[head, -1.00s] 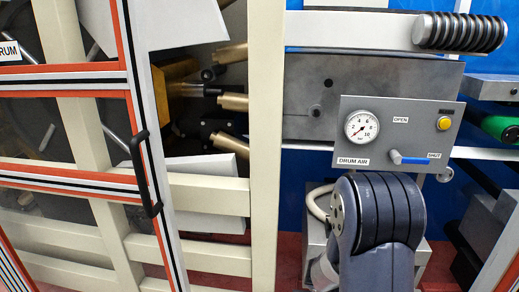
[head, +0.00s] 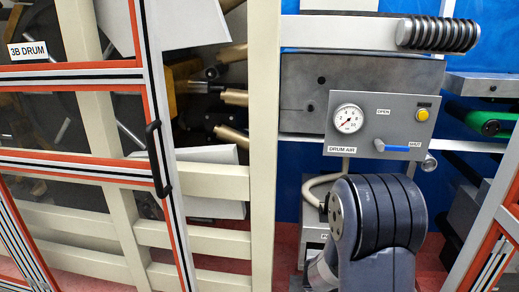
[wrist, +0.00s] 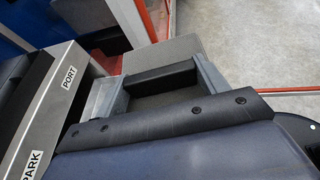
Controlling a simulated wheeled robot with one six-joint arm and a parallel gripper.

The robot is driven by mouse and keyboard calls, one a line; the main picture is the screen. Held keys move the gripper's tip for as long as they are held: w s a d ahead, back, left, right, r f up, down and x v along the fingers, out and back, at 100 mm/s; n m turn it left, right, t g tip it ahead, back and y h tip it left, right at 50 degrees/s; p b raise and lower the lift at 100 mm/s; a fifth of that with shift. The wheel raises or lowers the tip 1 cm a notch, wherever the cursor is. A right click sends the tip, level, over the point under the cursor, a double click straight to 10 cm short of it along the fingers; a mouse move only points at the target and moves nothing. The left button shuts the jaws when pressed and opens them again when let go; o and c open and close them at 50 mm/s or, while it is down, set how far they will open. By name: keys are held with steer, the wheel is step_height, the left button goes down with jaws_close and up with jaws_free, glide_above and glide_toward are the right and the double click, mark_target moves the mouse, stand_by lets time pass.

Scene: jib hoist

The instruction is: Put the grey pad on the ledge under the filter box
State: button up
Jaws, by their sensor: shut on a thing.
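In the wrist view my gripper (wrist: 162,76) reaches away from the camera, with a grey finger on each side and a dark bar between them. It is shut on the grey pad (wrist: 165,51), a flat grey piece showing just beyond the fingers. The pad's near part is hidden by the gripper. In the head view the gripper and pad are out of sight; only my arm shows. I cannot pick out the filter box or the ledge under it with certainty in either view.
A grey box labelled PORT and PARK (wrist: 50,110) lies close left of my gripper. Clear grey floor (wrist: 245,45) is at right. A DRUM AIR panel (head: 377,124) stands behind my arm. An orange-edged gate with a black handle (head: 158,158) and cream posts (head: 264,150) stand left.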

steer(key=w+a+r+n+t+y+p, duration=0.2)
steer(key=w+a+r+n+t+y, duration=0.15)
steer(key=w+a+n+t, duration=0.65)
steer(key=w+a+r+n+t+y, duration=0.1)
steer(key=w+a+n+y, duration=0.1)
steer(key=a, duration=0.3)
steer(key=w+a+r+n+t+y, duration=0.1)
steer(key=w+a+n+t+y, duration=0.1)
steer(key=a, duration=0.4)
steer(key=shift+w+a+n+t+y+p, duration=0.15)
steer(key=shift+a+n+t+y+p, duration=0.2)
steer(key=shift+n+y, duration=0.45)
steer(key=shift+d, duration=0.1)
